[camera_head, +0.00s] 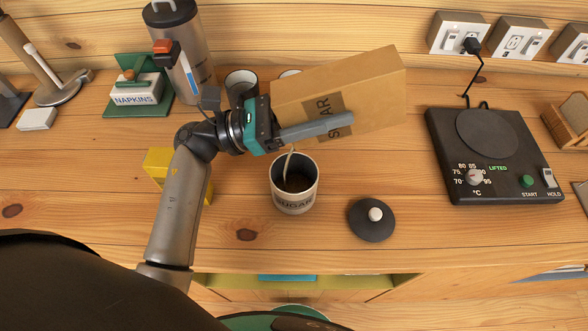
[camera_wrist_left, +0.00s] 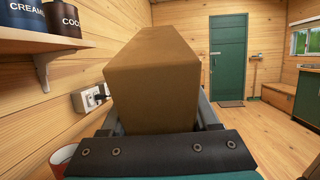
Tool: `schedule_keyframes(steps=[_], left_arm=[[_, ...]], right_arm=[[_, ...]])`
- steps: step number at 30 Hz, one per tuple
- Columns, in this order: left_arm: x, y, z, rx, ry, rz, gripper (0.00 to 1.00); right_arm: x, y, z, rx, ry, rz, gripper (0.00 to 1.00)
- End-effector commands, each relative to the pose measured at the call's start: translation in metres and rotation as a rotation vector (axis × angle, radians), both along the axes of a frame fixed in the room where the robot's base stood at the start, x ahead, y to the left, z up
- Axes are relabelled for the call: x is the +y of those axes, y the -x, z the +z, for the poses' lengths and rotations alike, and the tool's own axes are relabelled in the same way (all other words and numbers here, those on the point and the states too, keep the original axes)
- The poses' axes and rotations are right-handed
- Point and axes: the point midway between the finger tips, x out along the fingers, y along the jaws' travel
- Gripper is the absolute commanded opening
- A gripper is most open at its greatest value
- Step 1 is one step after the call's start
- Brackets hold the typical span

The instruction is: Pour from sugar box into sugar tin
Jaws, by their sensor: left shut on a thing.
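The brown cardboard sugar box (camera_head: 370,85) is tilted on its side above the counter, its lower left end near the sugar tin. My left gripper (camera_head: 338,112) is shut on it, one grey finger across its labelled face. In the left wrist view the box (camera_wrist_left: 152,85) fills the space between the fingers (camera_wrist_left: 160,118). The white sugar tin (camera_head: 294,200) stands upright and open below the box and gripper, with a dark brownish inside. A thin pale streak runs from the gripper area into the tin; I cannot tell whether it is sugar or a handle. My right gripper is not in view.
A dark round lid (camera_head: 371,222) with a pale knob lies right of the tin. A black hot plate (camera_head: 490,150) stands further right. Two cups (camera_head: 241,84), a tall canister (camera_head: 185,50), a napkin holder (camera_head: 137,92) and a yellow block (camera_head: 160,162) are around the arm.

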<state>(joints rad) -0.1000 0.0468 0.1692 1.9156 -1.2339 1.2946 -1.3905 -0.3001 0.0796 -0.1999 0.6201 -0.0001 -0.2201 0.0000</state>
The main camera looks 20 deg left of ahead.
Motion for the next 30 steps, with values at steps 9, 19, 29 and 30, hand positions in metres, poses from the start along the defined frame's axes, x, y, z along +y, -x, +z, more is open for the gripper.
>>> schedule_keyframes(steps=[9,19,29,30], left_arm=[[0.002,0.001,0.008,-0.013,0.031,-0.001,0.0],[0.004,0.002,0.015,-0.024,0.06,-0.001,0.0],[0.006,0.002,0.021,-0.034,0.087,0.0,0.0],[0.007,0.002,0.022,-0.035,0.09,0.0,0.0]], right_arm=[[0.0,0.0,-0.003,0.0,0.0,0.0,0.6],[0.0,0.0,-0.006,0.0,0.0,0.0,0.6],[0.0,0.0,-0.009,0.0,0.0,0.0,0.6],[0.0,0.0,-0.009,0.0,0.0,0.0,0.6]])
